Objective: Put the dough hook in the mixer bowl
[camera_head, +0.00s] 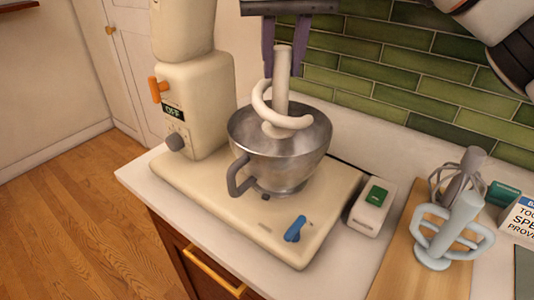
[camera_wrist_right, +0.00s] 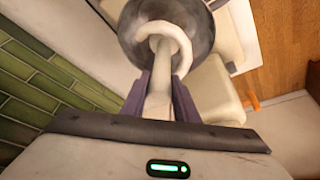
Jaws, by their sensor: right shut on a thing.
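The dough hook (camera_head: 281,112) is cream-white with a curled lower end. My right gripper (camera_head: 284,62) is shut on its shaft and holds it upright, curl down, at the mouth of the steel mixer bowl (camera_head: 290,165). In the right wrist view the hook (camera_wrist_right: 164,45) lies between the purple fingers (camera_wrist_right: 160,98), over the bowl (camera_wrist_right: 128,45). I cannot tell whether the curl touches the bowl. The bowl stands on the base of the cream mixer (camera_head: 200,105), with its handle toward the front left. My left gripper is not in view.
A wooden board (camera_head: 395,270) at right holds a flat beater (camera_head: 455,232) and a wire whisk (camera_head: 462,180). A white box with a green switch (camera_head: 372,207) stands beside the mixer base. Green tiled wall stands behind.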

